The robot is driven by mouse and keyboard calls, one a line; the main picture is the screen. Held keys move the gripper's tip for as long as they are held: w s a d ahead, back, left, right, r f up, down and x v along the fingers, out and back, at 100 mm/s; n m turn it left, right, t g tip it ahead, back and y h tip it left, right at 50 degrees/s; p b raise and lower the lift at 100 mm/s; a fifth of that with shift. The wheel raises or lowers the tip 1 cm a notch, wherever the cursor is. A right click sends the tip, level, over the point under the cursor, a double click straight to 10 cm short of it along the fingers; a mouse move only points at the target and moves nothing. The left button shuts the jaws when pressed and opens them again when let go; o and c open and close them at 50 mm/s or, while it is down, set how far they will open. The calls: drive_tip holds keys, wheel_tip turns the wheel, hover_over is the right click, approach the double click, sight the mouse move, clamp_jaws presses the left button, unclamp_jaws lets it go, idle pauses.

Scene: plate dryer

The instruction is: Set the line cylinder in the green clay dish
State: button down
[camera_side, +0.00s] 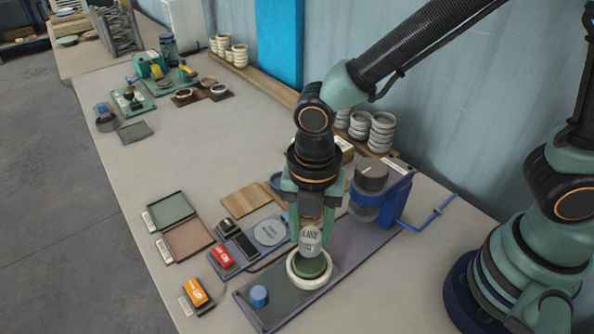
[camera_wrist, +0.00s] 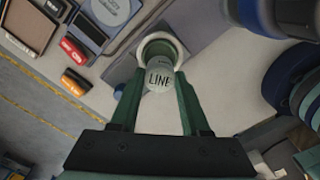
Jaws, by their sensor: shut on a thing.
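The line cylinder (camera_side: 311,242) is pale grey with dark "LINE" lettering on its face. My gripper (camera_side: 310,236) is shut on it, with one green finger on each side. The green clay dish (camera_side: 309,267) is round, with a green middle inside a cream ring, and sits on the grey board. In the side view the cylinder overlaps the dish's far part; I cannot tell whether they touch. In the wrist view the cylinder (camera_wrist: 159,79) shows between my fingers, with the cream ring (camera_wrist: 178,43) just beyond it, partly hidden.
A blue knob (camera_side: 259,295) stands on the board left of the dish. A red block (camera_side: 222,257) and an orange block (camera_side: 195,292) lie further left. A blue machine (camera_side: 385,195) stands behind right. Stacked bowls (camera_side: 381,132) line the wall. The table's far middle is mostly clear.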

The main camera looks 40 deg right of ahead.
sight(310, 248)
drive_tip(key=shift+f, duration=2.25)
drive_tip(key=shift+f, duration=0.25)
drive_tip(key=shift+c, duration=1.9)
unclamp_jaws()
